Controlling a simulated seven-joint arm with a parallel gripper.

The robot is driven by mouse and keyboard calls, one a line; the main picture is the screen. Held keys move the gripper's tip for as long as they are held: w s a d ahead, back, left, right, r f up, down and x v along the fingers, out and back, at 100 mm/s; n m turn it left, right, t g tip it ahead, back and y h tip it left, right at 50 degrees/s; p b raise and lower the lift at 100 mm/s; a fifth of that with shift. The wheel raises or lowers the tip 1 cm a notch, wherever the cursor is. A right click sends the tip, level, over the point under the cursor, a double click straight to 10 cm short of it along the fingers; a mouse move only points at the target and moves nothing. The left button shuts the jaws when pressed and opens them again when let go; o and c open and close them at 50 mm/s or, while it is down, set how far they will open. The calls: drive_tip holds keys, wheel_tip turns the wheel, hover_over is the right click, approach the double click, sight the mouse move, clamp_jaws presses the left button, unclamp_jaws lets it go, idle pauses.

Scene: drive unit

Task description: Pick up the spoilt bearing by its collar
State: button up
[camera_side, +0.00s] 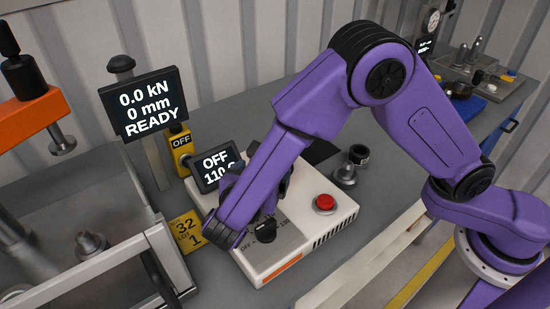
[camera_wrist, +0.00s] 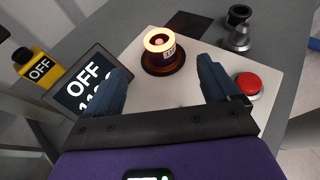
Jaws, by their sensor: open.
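In the wrist view a round part (camera_wrist: 162,48) with a glowing orange-yellow top ring, a pale label on its upright collar and a wide dark-brown base stands on the white heater unit (camera_wrist: 180,92). I take it for the bearing; whether it is spoilt I cannot tell. My gripper (camera_wrist: 163,68) is open, its two dark-blue fingers apart on the near side of this part, with nothing between them. In the side view my gripper (camera_side: 258,188) is above the heater unit (camera_side: 300,250), and my arm hides the part.
The heater screen (camera_side: 216,165) reads OFF and about 110. A red button (camera_side: 324,203) and a black knob (camera_side: 261,241) are on the unit. A black ring (camera_side: 358,154) and grey cone-shaped piece (camera_side: 345,175) stand behind. A press screen (camera_side: 143,103) reads READY.

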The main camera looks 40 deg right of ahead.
drive_tip(key=x, duration=1.3)
drive_tip(key=shift+s+a+f, duration=0.1)
drive_tip(key=shift+f, duration=0.1)
drive_tip(key=c, duration=1.2)
